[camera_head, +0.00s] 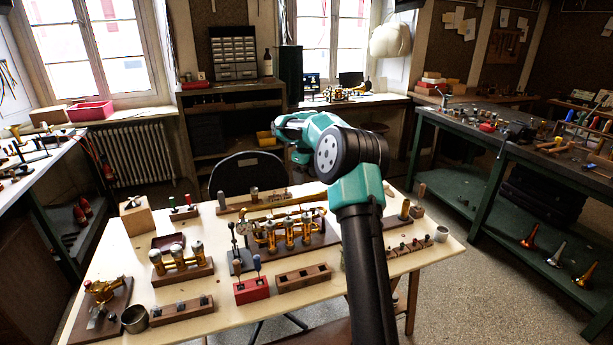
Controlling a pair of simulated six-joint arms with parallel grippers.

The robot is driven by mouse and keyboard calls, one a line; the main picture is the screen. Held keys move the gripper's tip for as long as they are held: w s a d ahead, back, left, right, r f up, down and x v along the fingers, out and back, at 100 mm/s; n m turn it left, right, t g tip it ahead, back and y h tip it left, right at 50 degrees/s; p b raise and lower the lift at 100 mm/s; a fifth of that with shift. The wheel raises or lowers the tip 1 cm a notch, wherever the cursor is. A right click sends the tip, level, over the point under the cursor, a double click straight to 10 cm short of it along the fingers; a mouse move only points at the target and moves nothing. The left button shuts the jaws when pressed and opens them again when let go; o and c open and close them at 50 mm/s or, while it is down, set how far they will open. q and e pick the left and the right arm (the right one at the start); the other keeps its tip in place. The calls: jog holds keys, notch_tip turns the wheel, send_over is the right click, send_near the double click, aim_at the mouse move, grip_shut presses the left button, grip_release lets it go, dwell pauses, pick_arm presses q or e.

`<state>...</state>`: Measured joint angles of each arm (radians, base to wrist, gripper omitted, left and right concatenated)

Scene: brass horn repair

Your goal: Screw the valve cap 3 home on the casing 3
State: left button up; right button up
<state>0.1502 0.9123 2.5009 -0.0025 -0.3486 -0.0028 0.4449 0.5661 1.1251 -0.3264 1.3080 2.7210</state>
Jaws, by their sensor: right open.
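A brass valve block with several upright casings (289,232) stands on a dark wooden base in the middle of the bench. A second brass valve set (178,258) stands on a wooden block to its left. At this size I cannot tell which casing is casing 3, nor pick out valve cap 3. My right gripper (279,127) is at the end of the teal arm, raised well above the back of the bench and apart from both valve sets. It is open and I see nothing in it. My left gripper is out of view.
The pale bench top (232,318) carries a red tool block (252,290), a wooden slotted block (304,278), a metal cup (134,319) and a brass part on a board at the left. My right arm hides part of the bench's right half.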

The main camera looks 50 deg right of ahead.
aim_at(306, 211)
jog(key=n, duration=1.7)
notch_tip(306, 211, down, 17)
jog(key=shift+f, duration=0.2)
dwell(0.5)
jog(key=c, duration=1.1)
